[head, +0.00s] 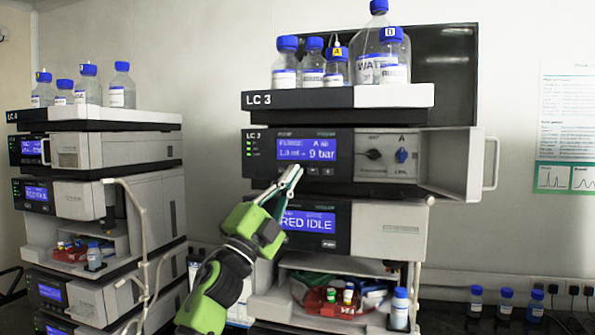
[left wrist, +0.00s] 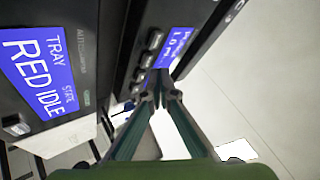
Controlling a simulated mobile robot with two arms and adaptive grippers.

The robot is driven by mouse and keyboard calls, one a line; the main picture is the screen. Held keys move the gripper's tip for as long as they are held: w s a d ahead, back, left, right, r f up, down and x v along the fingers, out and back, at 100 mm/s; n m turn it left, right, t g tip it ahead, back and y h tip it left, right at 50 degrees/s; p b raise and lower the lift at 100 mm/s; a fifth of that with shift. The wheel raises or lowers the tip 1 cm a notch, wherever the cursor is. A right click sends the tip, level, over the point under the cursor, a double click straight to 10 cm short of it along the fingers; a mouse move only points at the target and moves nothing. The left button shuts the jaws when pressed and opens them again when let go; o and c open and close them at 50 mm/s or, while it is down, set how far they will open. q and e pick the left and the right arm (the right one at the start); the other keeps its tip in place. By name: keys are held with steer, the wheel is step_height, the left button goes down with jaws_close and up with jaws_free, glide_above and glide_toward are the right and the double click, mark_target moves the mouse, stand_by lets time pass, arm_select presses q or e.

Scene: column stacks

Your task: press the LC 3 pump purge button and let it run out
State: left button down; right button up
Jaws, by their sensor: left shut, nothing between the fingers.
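The LC 3 pump (head: 262,168) is the dark-fronted module under the LC 3 bottle tray. Its blue display (head: 306,149) reads about 1.0 ml/m and 9 bar; the small top line is hard to read. A row of small buttons (head: 320,171) runs under the display; it also shows in the left wrist view (left wrist: 147,60). My left gripper (head: 293,172) is shut and empty, its fingertips at the left end of this row. In the left wrist view the fingertips (left wrist: 158,86) are close against the panel; I cannot tell whether they touch a button. My right gripper is not in view.
Below the pump, a module display (head: 308,221) reads RED IDLE. The pump's grey door (head: 455,165) with a handle stands open at right. Bottles (head: 340,65) crowd the LC 3 tray (head: 385,96). The LC 4 stack (head: 95,150) stands at left.

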arm_select(q)
steer(key=s+p, duration=0.1)
steer(key=s+a+p, duration=0.1)
steer(key=s, duration=0.1)
steer(key=s+p, duration=0.1)
steer(key=shift+s+a, duration=0.25)
steer(key=shift+s, duration=0.15)
stand_by(0.4)
